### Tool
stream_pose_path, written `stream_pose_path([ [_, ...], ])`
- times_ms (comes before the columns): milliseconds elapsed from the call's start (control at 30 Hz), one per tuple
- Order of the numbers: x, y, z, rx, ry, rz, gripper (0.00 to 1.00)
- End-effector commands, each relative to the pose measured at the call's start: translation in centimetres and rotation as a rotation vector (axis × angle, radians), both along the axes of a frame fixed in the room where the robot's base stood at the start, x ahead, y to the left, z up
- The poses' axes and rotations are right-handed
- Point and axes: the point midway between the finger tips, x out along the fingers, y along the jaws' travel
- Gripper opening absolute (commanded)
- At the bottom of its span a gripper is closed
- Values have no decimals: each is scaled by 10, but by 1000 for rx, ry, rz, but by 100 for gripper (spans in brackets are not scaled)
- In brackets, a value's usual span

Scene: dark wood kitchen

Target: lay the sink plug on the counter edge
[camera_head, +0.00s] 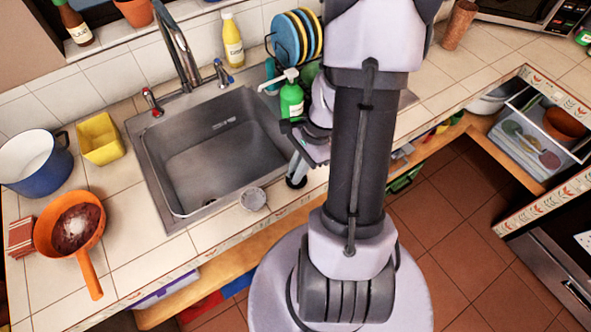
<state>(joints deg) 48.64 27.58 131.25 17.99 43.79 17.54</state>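The steel sink (215,150) is empty, with its drain (208,203) showing open near the front left. My gripper (297,173) points down over the counter (120,245) at the sink's front right corner. A small dark round thing (296,183) with a paler middle, which looks like the sink plug, is at the fingertips, by the counter's front edge. I cannot tell whether the fingers grip it or whether it touches the counter. My arm hides the counter to the right.
A grey round piece (253,198) lies on the front rim. A green soap bottle (291,98) stands behind my gripper, near a dish rack (293,38). An orange pan (70,226), blue pot (35,162) and yellow container (99,138) stand left.

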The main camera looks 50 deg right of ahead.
Motion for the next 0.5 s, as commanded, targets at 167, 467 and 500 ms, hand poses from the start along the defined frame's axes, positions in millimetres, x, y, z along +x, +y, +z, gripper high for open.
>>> stream_pose_path([
  [167,0,0,-1,0,0,0,32],
  [467,0,0,3,0,0,0,32],
  [500,0,-1,8,-1,-1,0,32],
])
